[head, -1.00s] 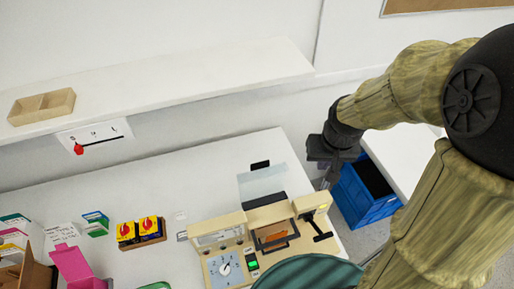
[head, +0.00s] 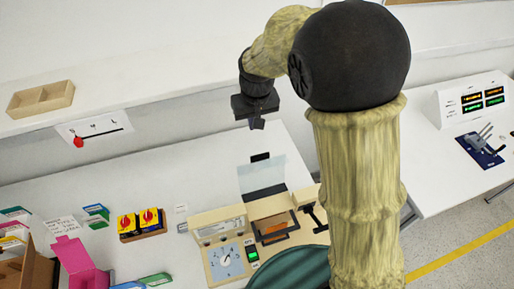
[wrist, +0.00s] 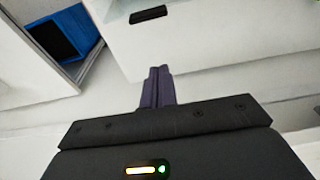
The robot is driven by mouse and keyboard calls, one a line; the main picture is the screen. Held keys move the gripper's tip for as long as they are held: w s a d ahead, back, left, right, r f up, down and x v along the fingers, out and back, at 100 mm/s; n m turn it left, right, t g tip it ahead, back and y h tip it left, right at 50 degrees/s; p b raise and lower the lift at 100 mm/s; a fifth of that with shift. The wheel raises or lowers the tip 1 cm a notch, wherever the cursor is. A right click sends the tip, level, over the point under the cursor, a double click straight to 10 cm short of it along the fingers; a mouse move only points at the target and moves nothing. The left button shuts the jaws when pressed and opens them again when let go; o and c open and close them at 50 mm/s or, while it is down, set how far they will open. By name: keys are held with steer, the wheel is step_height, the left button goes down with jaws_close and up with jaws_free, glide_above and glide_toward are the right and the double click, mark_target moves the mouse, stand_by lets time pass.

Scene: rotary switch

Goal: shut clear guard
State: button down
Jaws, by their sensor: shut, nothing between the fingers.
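The clear guard (head: 262,174) is a see-through panel with a black tab (head: 260,157) at its top edge. It stands raised at the back of the beige machine (head: 205,218), above an opening with an orange-brown inside (head: 273,228). My gripper (head: 257,124) is shut and empty. In the head view it shows above the guard and its tab, with a gap between them. In the wrist view, my closed fingers (wrist: 158,86) point toward the bench, and a black tab-like piece (wrist: 148,15) shows beyond them. My arm hides the machine's right part.
Red-and-yellow switches (head: 140,223) and a pink box (head: 72,258) stand left on the bench. A shelf (head: 150,92) with a wooden tray (head: 40,99) runs along the wall. A blue bin (wrist: 62,35) shows in the wrist view. A side table (head: 450,190) is at right.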

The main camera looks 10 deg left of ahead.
step_height(320, 180, down, 9)
steer(key=s+d+p, duration=0.1)
steer(key=s+p, duration=0.1)
steer(key=p, duration=0.3)
stand_by(0.3)
stand_by(0.4)
